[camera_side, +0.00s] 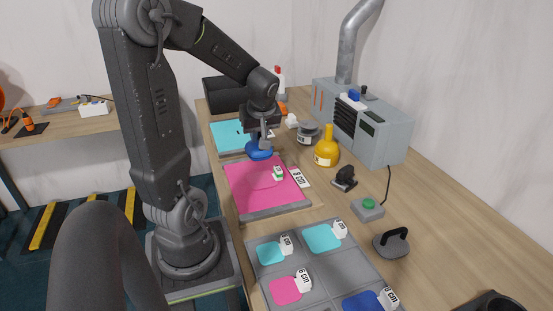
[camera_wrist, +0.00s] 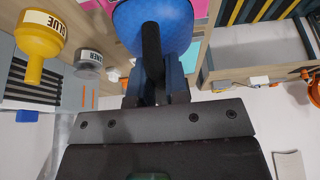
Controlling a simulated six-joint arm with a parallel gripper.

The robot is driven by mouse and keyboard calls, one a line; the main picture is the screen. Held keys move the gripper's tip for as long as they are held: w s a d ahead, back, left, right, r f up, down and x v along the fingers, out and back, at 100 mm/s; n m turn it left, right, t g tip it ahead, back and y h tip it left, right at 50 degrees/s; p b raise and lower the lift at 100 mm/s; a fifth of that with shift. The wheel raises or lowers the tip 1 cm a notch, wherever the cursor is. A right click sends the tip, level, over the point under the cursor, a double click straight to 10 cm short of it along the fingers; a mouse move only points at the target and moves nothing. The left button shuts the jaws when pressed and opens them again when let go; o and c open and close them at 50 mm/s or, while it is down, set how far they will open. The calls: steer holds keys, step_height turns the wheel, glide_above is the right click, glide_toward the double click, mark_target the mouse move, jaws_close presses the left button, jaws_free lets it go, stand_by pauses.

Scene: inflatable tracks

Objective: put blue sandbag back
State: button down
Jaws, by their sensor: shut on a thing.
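The blue sandbag (camera_side: 259,152) hangs just under my gripper (camera_side: 264,140) in the side view, over or at the far edge of the pink sheet (camera_side: 255,190). I cannot tell whether it touches the surface below. In the wrist view the sandbag (camera_wrist: 175,22) is a rounded, textured blue shape with a dark handle. My gripper (camera_wrist: 157,88) is shut on that handle. The sandbag's underside is hidden.
A teal sheet (camera_side: 229,135) lies behind the pink one. A yellow glue bottle (camera_side: 326,150) and a grey thinner container (camera_side: 308,132) stand to the right, before a grey machine (camera_side: 375,130). A grey patch tray (camera_side: 310,275) lies in front.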

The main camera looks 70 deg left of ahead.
steer(key=shift+r, duration=0.55)
steer(key=shift+w, duration=0.2)
steer(key=w+d+m+t+h, duration=0.2)
steer(key=w+d+m+t, duration=0.2)
steer(key=w+d+m, duration=1.15)
steer(key=w+d+f+m+h, duration=0.1)
steer(key=w+d, duration=0.3)
steer(key=d, duration=0.5)
steer(key=w+d+f+m+h, duration=0.1)
steer(key=w+d, duration=0.3)
steer(key=d, duration=0.5)
steer(key=shift+m+t, duration=0.25)
steer(key=shift+t, duration=0.05)
steer(key=shift+w+d+f, duration=0.25)
steer(key=shift+d+f, duration=1.55)
steer(key=shift+d, duration=0.25)
steer(key=shift+w+d+f, duration=0.2)
steer(key=shift+d+f, duration=1.65)
steer(key=shift+d, duration=0.25)
steer(key=shift+w+d+f, duration=0.25)
steer(key=shift+d+f, duration=1.55)
steer(key=shift+d, duration=0.25)
steer(key=shift+f, duration=0.1)
